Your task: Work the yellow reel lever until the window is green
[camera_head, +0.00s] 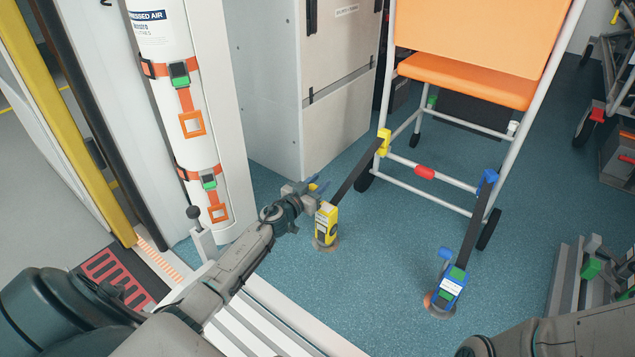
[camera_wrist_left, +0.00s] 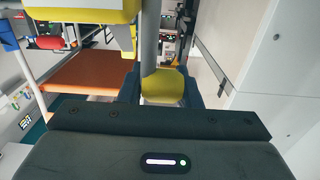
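The yellow reel (camera_head: 326,226) stands on the blue floor near the middle of the head view, its dark strap running up to the wheeled orange chair. My left gripper (camera_head: 316,187) is just above and left of the reel. In the left wrist view, the yellow lever end (camera_wrist_left: 162,86) on a grey bar sits between the two fingers of the left gripper (camera_wrist_left: 162,92), filling the gap, so it looks shut on it. The yellow reel body (camera_wrist_left: 80,10) shows at upper left there. The window's colour cannot be made out. My right gripper is out of view.
A blue reel (camera_head: 451,288) with green on it stands to the right, strapped to the orange chair (camera_head: 470,80). A white cabinet (camera_head: 305,90) stands behind the gripper. A compressed air cylinder (camera_head: 180,100) is at left. Floor is clear between the reels.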

